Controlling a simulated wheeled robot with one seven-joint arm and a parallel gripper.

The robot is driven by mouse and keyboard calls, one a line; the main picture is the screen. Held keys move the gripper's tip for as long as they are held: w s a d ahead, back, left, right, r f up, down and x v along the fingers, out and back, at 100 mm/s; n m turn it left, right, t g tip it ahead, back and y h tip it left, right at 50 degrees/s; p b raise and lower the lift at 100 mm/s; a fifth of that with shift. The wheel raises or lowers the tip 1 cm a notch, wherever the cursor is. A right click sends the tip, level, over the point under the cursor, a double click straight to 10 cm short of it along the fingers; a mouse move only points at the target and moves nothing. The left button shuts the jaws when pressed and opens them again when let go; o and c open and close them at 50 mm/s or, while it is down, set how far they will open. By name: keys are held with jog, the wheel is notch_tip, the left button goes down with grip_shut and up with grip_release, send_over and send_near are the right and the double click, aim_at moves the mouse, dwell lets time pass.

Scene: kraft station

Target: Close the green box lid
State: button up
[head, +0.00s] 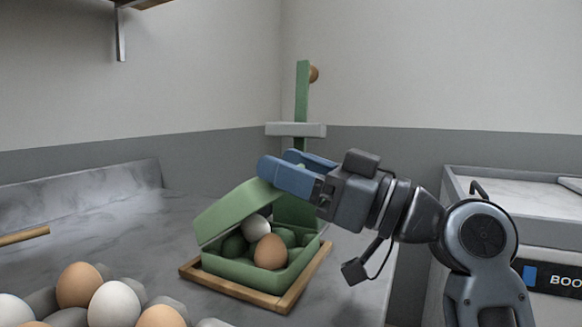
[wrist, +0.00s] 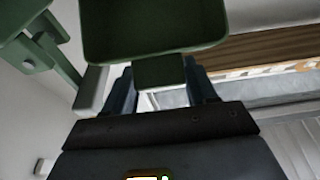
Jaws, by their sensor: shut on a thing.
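The green box (head: 248,272) sits on a wooden tray (head: 236,288) on the counter. A brown egg (head: 270,252) and a white egg (head: 254,228) lie inside it. Its green lid (head: 232,209) is tilted, partly open over the box's left side. My gripper (head: 284,170) reaches in from the right at the lid's raised upper edge. In the wrist view, the lid (wrist: 150,30) fills the top, and its small green tab (wrist: 160,72) lies between my fingers, which are shut on it. The fingertips are partly hidden there.
A grey egg carton (head: 43,300) with several brown and white eggs stands at front left. A green post (head: 302,90) with a grey crossbar (head: 295,130) rises behind the box. A white cabinet (head: 545,232) stands at right.

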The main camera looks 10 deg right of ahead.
jog(key=shift+f, duration=0.3)
jog(key=o, duration=1.2)
jog(key=shift+w, duration=0.1)
jog(key=shift+o, duration=1.2)
jog(key=shift+r, duration=0.15)
jog(key=v, duration=0.8)
